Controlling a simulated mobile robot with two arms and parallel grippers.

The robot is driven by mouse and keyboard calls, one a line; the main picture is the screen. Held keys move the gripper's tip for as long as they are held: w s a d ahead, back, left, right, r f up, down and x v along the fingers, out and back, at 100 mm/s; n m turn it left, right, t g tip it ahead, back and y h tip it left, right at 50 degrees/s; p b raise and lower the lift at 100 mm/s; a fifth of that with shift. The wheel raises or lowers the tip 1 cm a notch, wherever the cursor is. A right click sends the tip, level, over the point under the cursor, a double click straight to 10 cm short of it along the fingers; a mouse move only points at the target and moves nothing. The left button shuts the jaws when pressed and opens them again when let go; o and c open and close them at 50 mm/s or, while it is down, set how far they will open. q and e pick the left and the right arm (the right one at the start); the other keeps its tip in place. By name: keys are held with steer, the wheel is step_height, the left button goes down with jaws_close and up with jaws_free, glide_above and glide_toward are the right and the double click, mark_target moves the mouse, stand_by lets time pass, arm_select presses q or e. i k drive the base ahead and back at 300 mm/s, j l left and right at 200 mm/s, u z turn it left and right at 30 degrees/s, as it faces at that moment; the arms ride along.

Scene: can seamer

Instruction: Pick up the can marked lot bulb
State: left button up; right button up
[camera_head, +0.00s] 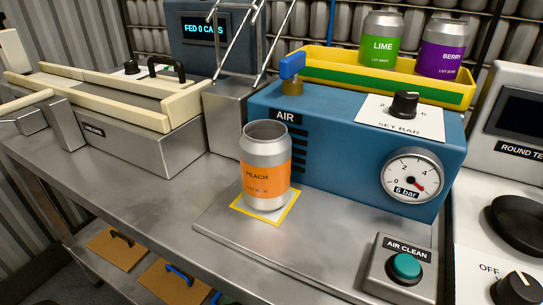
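A silver can with an orange PEACH label (265,180) stands upright on a yellow-edged square (288,207) on the metal plate in front of the blue AIR unit. Its top looks open. A can with a green LIME label (381,48) and a can with a purple BERRY label (440,52) stand in the yellow tray (330,58) on top of that unit. Each label has small lot print, too small for me to read surely, so I cannot tell which can is marked bulb. Neither of my grippers shows in this view.
The blue AIR unit (340,140) has a gauge (411,175) and a knob. An AIR CLEAN button box (400,268) stands at the front right. A long cream-railed machine (120,105) is on the left. Bare bench lies left of the peach can.

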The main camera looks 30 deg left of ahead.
mark_target(266, 145)
steer(key=k+l+u, duration=0.45)
steer(key=k, duration=0.25)
steer(key=k+l+u, duration=0.2)
steer(key=i+l, duration=0.1)
